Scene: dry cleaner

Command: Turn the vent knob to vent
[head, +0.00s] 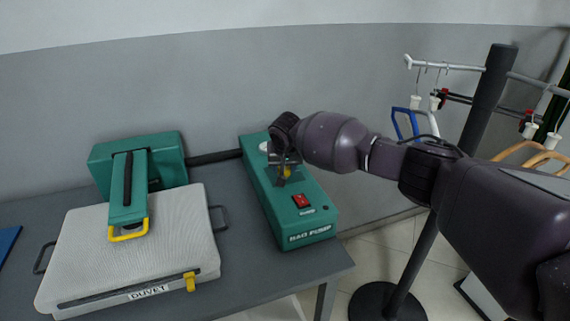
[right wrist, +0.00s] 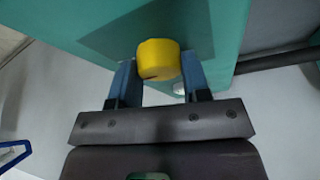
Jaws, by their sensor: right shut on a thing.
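The yellow vent knob (right wrist: 158,58) is on the top face of the green bag pump (head: 318,219). In the head view only a small part of the knob (head: 287,171) shows beneath my right gripper (head: 285,172). My right gripper also shows in the right wrist view (right wrist: 158,75), with a finger on each side of the knob, shut on it. A dark mark shows on the knob's lower edge. The knob's label is hidden, so I cannot tell which setting it points to. My left gripper is not in view.
A red switch (head: 301,201) sits near the pump's front. Left on the grey table (head: 255,281) are a bag labelled DUVET (head: 170,245) and a green sealer (head: 165,161) with a yellow handle. A rack with hangers (head: 440,66) stands at right.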

